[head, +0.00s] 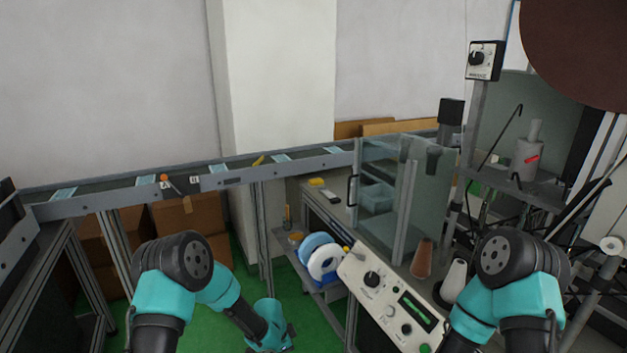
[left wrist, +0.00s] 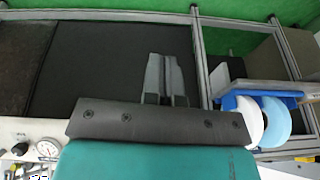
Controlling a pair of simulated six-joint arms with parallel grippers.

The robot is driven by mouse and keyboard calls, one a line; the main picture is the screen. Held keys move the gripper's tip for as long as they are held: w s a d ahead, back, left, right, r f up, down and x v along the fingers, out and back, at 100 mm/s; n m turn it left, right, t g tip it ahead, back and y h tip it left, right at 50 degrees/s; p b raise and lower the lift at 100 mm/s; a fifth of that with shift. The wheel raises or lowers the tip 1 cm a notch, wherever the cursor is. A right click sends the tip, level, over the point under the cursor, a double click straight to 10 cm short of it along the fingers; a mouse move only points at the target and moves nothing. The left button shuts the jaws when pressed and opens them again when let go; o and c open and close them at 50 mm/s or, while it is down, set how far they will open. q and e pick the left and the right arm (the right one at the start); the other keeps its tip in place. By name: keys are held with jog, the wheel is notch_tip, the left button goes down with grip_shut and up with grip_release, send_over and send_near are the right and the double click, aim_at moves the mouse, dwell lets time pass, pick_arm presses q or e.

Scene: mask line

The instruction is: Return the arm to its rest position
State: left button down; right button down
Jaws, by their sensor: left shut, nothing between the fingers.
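My left gripper (left wrist: 166,72) shows in the left wrist view as two grey fingers close together, shut and empty. Behind the fingers are its dark block and a teal part of my arm. In the head view my left arm comes in at the lower left, bends over and points down toward the green floor; its fingers cannot be made out there. My right arm is bent at the lower right of the head view, and its gripper is out of view.
A conveyor (head: 225,181) runs along the back wall. A control panel (head: 388,300) stands between my arms, with a clear-walled enclosure (head: 378,170) behind it. White and blue spools (head: 323,261) sit on a low shelf. The green floor (head: 228,340) shows around my left arm.

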pick_arm(q)
jog(key=s+a+n, duration=0.4)
jog(key=s+n, duration=0.1)
jog(key=s, duration=0.4)
jog(key=s+a+n, duration=0.5)
jog(key=s, duration=0.5)
jog(key=s+a+f+n+g, duration=0.1)
jog(key=s+a+n, duration=0.4)
jog(key=s, duration=0.4)
jog(key=shift+s+n+h, duration=0.25)
jog(key=shift+n+h, duration=0.15)
